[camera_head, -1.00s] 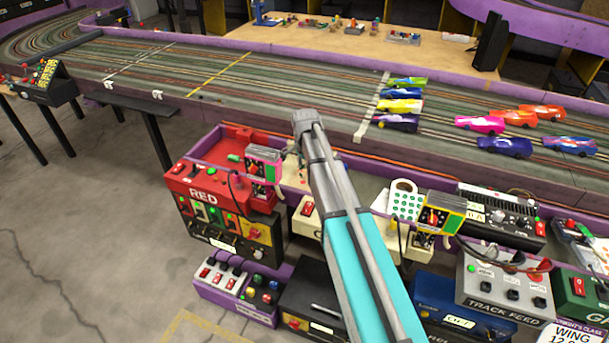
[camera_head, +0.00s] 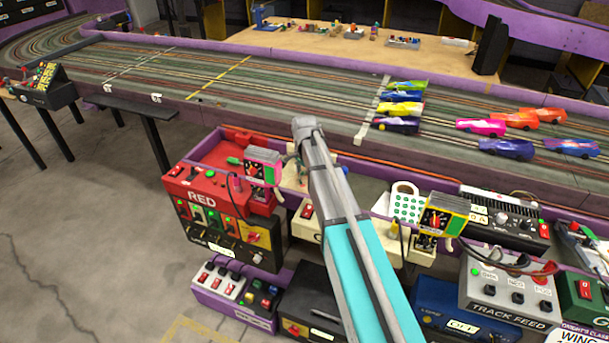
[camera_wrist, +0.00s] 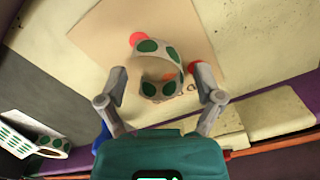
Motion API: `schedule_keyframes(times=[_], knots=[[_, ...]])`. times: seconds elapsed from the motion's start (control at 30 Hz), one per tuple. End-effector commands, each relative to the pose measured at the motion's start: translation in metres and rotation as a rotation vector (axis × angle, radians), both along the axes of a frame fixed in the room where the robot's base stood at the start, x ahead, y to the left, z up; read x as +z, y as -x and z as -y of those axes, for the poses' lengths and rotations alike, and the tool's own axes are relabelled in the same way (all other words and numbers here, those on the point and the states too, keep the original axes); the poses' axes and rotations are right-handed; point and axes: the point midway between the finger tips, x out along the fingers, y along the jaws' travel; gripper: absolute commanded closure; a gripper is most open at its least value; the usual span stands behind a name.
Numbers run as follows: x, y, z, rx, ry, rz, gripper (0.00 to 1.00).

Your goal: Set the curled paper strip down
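The curled paper strip (camera_wrist: 158,65), white with green dots, stands as an open loop on a tan sheet with red spots in the wrist view. My gripper (camera_wrist: 162,76) is open, with one finger on each side of the strip. A gap shows between each fingertip and the paper. The strip appears to rest on the sheet, though its lower edge is hard to judge. In the head view my arm hides the gripper's fingers and the strip.
A second white, green-dotted paper piece (camera_wrist: 35,135) lies at the wrist view's left; it also shows in the head view (camera_head: 407,204). A red box (camera_head: 215,180) and a yellow-edged meter (camera_head: 440,215) flank my arm. Slot cars (camera_head: 402,97) stand on the track behind.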

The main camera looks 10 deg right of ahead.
Motion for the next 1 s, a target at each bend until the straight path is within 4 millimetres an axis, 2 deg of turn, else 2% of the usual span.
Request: schedule_keyframes(times=[0.57, 1.0], knots=[[0.005, 0.0, 0.0, 0.0, 0.0, 0.0, 0.1], [0.036, 0.0, 0.0, 0.001, 0.0, 0.0, 0.1]])
